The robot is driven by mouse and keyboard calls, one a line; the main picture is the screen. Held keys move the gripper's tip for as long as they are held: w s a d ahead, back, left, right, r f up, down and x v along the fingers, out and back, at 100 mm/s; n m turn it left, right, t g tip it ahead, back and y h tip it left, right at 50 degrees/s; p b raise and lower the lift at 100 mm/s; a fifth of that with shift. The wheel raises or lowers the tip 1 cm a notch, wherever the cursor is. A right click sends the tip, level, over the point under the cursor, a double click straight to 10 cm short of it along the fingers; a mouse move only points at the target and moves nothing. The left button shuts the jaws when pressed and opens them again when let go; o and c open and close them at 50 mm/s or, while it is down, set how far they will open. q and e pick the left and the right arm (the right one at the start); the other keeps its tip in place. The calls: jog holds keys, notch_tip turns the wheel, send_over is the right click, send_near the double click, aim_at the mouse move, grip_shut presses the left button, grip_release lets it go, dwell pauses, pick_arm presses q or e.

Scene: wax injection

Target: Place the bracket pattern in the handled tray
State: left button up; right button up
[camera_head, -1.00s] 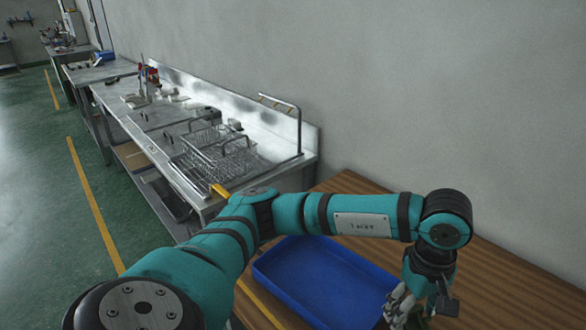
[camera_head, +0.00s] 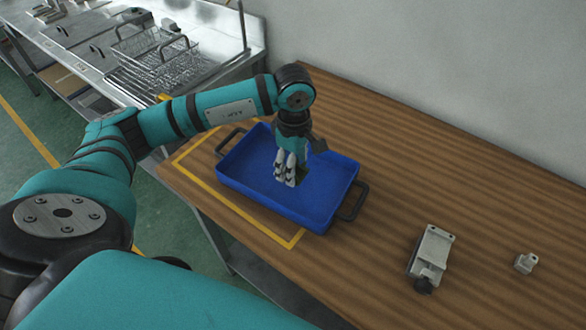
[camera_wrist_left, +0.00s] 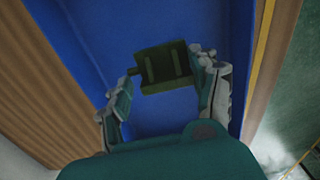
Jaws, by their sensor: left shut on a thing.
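The handled tray (camera_head: 330,200) is blue with a black handle at each end, and it stands on the wooden table. It also fills most of the left wrist view (camera_wrist_left: 150,20). My left gripper (camera_head: 290,182) points down into the tray, over its middle. It is shut on the dark green bracket pattern (camera_wrist_left: 165,66), which shows between the fingertips in the left wrist view (camera_wrist_left: 165,85). In the head view the fingers hide most of the pattern. I cannot tell whether it touches the tray floor. My right gripper is not in view.
A yellow outline (camera_head: 225,203) marks the table around the tray. A grey clamp-like device (camera_head: 431,252) and a small grey block (camera_head: 526,263) lie to the right. A metal bench with wire baskets (camera_head: 160,58) stands at the back left. The table's right side is mostly clear.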

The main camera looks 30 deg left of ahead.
pick_arm(q)
notch_tip(320, 180, down, 3)
jog(key=shift+d+f+p, duration=0.1)
jog(key=shift+f+p, duration=0.05)
jog(key=shift+p, duration=0.15)
jog(key=shift+f, duration=0.1)
jog(key=shift+f, duration=0.15)
jog(key=o, duration=1.1)
